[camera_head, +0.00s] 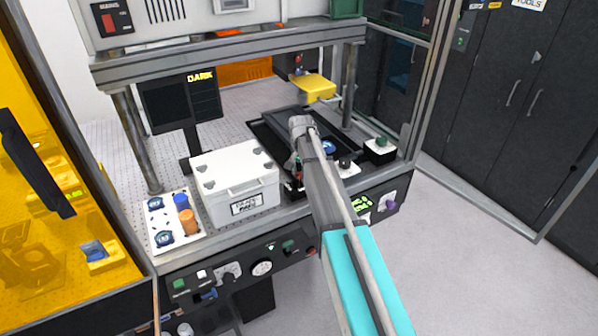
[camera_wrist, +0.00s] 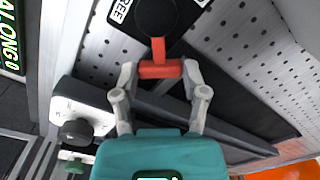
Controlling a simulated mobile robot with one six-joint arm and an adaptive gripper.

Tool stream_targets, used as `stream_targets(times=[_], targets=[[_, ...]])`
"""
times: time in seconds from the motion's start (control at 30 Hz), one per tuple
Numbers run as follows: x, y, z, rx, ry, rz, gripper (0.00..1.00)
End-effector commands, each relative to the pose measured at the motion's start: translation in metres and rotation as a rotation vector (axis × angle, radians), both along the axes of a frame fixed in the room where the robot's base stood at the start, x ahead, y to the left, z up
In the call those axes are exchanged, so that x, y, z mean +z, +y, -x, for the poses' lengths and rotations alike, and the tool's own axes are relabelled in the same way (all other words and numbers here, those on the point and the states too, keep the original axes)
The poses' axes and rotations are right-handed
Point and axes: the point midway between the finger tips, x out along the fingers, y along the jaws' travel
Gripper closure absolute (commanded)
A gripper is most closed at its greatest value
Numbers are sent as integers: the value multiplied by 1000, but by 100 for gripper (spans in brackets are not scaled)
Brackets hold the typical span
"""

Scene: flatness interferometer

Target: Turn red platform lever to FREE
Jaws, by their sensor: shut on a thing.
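The red platform lever (camera_wrist: 160,69) shows in the wrist view as a short red T-shaped bar.
A white lidded case (camera_head: 235,190) stands left of my arm. A white tray with small coloured parts (camera_head: 160,238) is further left. A white block with dark knobs (camera_wrist: 75,112) lies left of my gripper. Front-panel controls (camera_head: 262,267) line the bench edge. Floor at right is clear.

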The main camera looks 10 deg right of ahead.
Motion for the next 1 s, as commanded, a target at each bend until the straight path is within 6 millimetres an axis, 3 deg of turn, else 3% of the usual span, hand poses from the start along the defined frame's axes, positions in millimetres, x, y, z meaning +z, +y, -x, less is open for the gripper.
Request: stream_targets(times=[0.6, 1.0], targets=[[0, -16, 19, -511, 0, -1, 91], [0, -18, 24, -637, 1, -1, 91]])
